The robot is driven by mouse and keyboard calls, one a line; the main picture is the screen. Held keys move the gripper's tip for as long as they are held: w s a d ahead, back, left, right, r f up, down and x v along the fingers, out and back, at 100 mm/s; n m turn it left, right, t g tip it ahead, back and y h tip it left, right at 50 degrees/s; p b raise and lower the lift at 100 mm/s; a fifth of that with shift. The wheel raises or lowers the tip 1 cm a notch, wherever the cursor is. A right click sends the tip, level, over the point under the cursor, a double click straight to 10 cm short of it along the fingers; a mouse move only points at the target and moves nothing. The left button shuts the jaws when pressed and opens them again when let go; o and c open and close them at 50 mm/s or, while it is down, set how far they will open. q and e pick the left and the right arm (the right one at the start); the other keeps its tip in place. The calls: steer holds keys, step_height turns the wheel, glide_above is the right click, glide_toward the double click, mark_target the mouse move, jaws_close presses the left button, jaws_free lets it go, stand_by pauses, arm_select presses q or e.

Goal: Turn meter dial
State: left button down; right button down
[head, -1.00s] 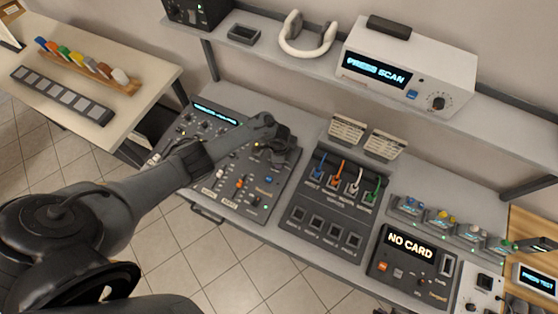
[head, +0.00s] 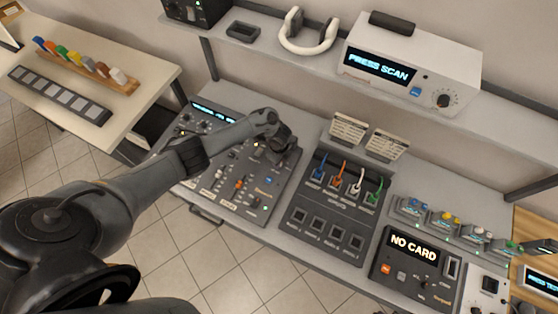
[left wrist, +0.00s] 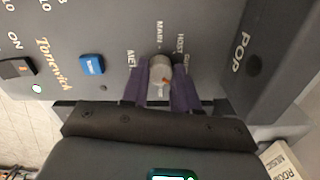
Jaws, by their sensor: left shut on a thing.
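In the head view my left gripper (head: 281,148) is over the console's upper right part and hides the dial. My right gripper is not in view.
A blue button (left wrist: 91,65) is near the dial. Right of the console is a patch panel (head: 322,228) with coloured plugs, then a NO CARD unit (head: 412,270). A shelf above holds headphones (head: 308,32) and a PRESS SCAN box (head: 415,65).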

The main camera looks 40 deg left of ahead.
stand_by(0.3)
arm_select(q)
steer(key=c, duration=0.8)
jaws_free()
steer(key=shift+c, duration=0.2)
step_height(320, 180, up, 11)
steer(key=p, duration=0.2)
steer(key=shift+f, duration=0.15)
